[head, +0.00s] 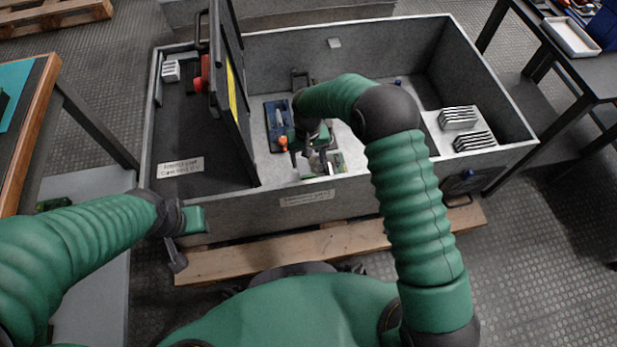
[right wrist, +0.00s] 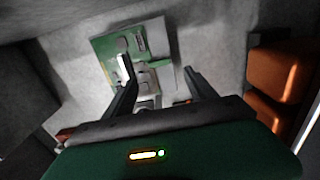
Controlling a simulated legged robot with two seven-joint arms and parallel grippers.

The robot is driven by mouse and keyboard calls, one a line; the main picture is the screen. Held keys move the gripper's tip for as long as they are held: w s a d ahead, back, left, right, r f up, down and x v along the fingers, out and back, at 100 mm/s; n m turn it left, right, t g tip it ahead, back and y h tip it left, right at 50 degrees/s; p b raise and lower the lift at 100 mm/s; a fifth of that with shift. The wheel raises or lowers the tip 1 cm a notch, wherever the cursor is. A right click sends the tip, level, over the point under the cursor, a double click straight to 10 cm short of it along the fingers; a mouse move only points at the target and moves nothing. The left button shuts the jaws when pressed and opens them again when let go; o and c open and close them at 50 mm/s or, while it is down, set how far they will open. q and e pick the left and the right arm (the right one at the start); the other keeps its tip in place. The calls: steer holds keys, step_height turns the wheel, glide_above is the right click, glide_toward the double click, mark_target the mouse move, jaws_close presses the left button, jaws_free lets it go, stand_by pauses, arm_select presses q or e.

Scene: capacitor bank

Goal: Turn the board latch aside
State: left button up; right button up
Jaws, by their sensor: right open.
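A green board (right wrist: 105,47) lies on the pale floor inside the grey box (head: 240,202); it also shows in the head view (head: 338,160). A small white bar (right wrist: 125,67) stands out on the board and looks like the latch, though I cannot be sure. A grey block lies beside it. My right gripper (right wrist: 160,88) is open, its two dark fingers pointing down at the board with the bar and block ahead of and between them. I cannot tell whether they touch. My left gripper (head: 190,220) is by the box's near left corner, its jaws unclear.
A tall dark panel (head: 232,90) stands upright in the box, left of my right gripper. A blue tray (head: 270,110) lies behind it. White slotted blocks (head: 458,118) are on the right. The box rests on a pallet (head: 300,250).

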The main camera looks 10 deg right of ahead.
step_height(320, 180, down, 9)
steer(key=b, duration=0.4)
steer(key=shift+b, duration=0.3)
steer(key=shift+c, duration=0.4)
steer(key=c, duration=1.3)
steer(key=shift+r, duration=0.1)
